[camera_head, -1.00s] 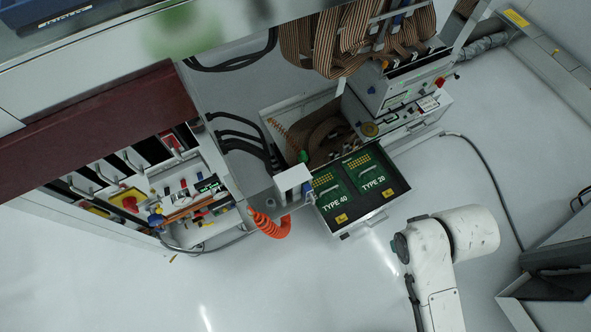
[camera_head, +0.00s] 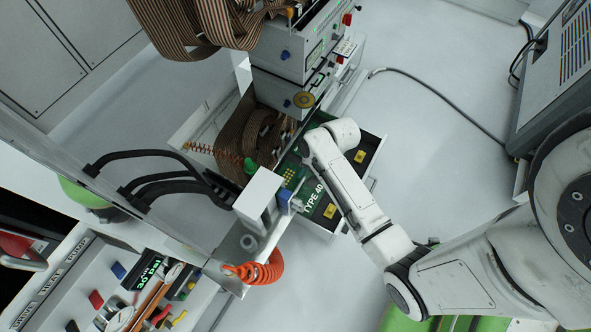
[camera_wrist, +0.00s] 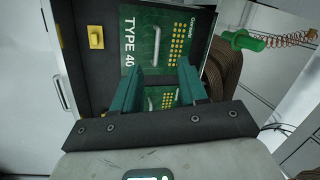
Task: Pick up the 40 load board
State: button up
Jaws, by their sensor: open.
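The TYPE 40 load board (camera_head: 289,172) is a green board with gold dots in the open dark-lined drawer, partly hidden by my arm. In the wrist view the TYPE 40 board (camera_wrist: 143,58) lies at the top, with its metal handle upright in its middle. My gripper (camera_wrist: 165,68) is open and empty, its two green fingers above the drawer. Between the fingers shows a second green board (camera_wrist: 166,100) with a handle; its label is hidden. The TYPE 40 handle is beyond the fingertips. In the head view my arm hides the gripper.
The drawer (camera_head: 368,160) has yellow tabs along its front. A white block (camera_head: 257,196) and a coiled orange hose (camera_head: 262,271) stand beside it at the left. A green plug (camera_wrist: 240,40) with a coiled cord is right of the drawer in the wrist view.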

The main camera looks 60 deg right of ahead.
jog(key=d+f+m+b, duration=0.4)
jog(key=f+b, duration=0.1)
jog(key=f, duration=0.4)
jog(key=b, duration=0.3)
send_over(299, 187)
jog(key=s+d, duration=0.2)
jog(key=shift+t, duration=0.3)
jog(key=f, duration=0.5)
jog(key=shift+s+a+f, duration=0.1)
jog(key=shift+s+a, duration=0.05)
jog(key=shift+s, duration=0.05)
jog(key=b+x, duration=0.2)
jog(key=x, duration=0.1)
jog(key=b+x, duration=0.2)
jog(key=shift+w+a, duration=0.3)
grip_shut()
